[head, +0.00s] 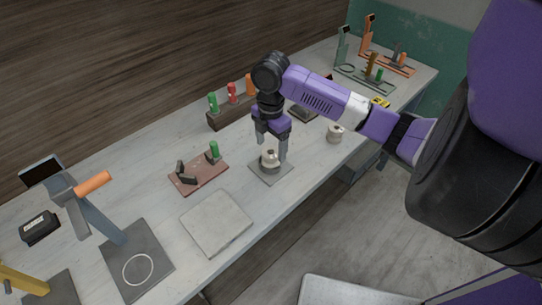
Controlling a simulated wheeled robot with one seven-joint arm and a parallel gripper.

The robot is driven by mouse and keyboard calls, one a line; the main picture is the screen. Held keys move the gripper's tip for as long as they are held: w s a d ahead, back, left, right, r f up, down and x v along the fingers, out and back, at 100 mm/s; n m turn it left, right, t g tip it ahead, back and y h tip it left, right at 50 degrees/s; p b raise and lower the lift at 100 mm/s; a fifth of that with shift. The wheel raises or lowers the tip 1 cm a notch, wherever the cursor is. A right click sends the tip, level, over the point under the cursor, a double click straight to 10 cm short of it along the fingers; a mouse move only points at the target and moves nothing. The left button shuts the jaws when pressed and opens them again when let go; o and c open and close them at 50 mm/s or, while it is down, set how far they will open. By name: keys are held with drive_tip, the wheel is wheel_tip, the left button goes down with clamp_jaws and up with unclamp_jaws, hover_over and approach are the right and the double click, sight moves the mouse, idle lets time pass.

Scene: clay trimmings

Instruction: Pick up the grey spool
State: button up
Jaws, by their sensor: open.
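A small grey-beige spool-like piece (270,160) with a narrower knob on top stands upright on a thin grey square plate (284,172) near the table's front edge. My gripper (271,150) points down over it with its two fingers apart, one at each side of the piece. I cannot tell whether the fingers touch it. A second piece of similar pale grey colour (335,134) stands on the bare table to the right, apart from my gripper. Which of the two is the grey spool is not clear from colour alone.
A pale slab (216,223) lies to the front left. A brown board (198,174) with black parts and a green piece is left of my gripper. A dark rack (228,113) with coloured pieces stands behind. Stands with dark bases (135,285) fill the left end.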

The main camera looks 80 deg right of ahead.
sight(271, 153)
drive_tip(key=shift+f+p, duration=0.3)
drive_tip(key=shift+f, duration=1.55)
drive_tip(key=c, duration=1.6)
